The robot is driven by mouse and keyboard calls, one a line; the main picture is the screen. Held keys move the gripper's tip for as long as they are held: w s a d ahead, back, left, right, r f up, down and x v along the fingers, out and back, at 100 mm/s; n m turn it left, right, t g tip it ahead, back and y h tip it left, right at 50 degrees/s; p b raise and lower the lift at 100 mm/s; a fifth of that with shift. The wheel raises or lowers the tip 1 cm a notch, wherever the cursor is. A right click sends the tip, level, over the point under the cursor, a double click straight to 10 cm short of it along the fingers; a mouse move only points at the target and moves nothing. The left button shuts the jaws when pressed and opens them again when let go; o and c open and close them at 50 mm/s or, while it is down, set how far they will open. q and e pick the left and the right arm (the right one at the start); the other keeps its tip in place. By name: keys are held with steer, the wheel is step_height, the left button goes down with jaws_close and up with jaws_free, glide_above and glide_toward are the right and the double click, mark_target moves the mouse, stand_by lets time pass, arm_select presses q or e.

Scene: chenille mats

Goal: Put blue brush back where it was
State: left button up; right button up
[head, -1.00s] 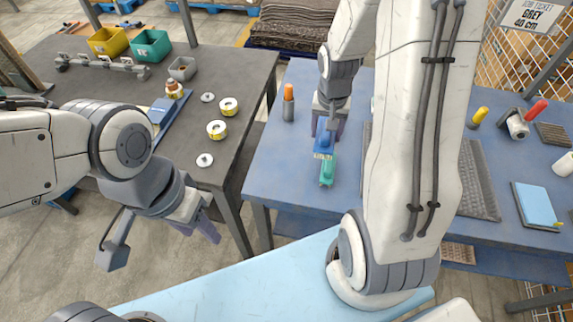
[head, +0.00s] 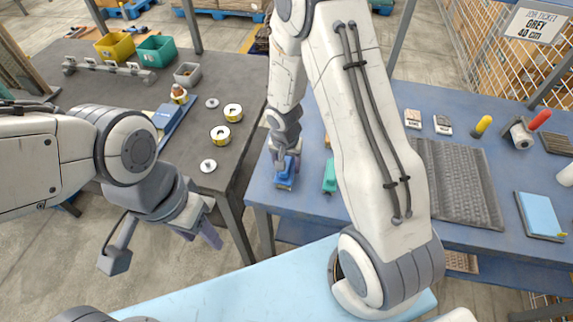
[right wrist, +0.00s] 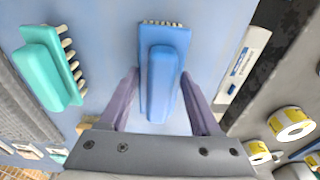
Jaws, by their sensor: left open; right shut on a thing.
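The blue brush (head: 285,178) is near the left front part of the blue table (head: 312,208). My right gripper (head: 288,160) is shut on it, and in the right wrist view the blue brush (right wrist: 162,85) sits between the two fingers (right wrist: 160,110). I cannot tell whether it touches the tabletop. A green brush (head: 329,176) lies to its right, partly hidden by my right arm; it also shows in the right wrist view (right wrist: 50,65), apart from the blue one. My left gripper (head: 203,232) is open and empty, left of the table.
A grey chenille mat (head: 455,185) lies right of my right arm. A blue pad (head: 539,215), a yellow-handled tool (head: 482,126) and a red-handled roller (head: 530,127) lie further right. The dark bench (head: 100,98) holds yellow-labelled rolls and bins.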

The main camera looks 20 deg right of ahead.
steer(key=shift+f, duration=0.2)
steer(key=o, duration=1.2)
steer(key=shift+r, duration=0.5)
step_height(320, 180, up, 11)
steer(key=s+a+p, duration=0.1)
steer(key=s+a+r+n, duration=0.3)
steer(key=s+a+n, duration=0.1)
steer(key=s, duration=0.3)
steer(key=s+a+r+n+y, duration=0.1)
steer(key=s+a+r+n, duration=0.3)
steer(key=s, duration=0.3)
steer(key=s+a+r+n+g, duration=0.1)
steer(key=s+a+r+n, duration=0.3)
steer(key=s+n, duration=0.2)
steer(key=shift+s+a+y, duration=0.2)
steer(key=shift+s, duration=0.35)
steer(key=shift+s+a+y, duration=0.2)
steer(key=shift+s, duration=0.35)
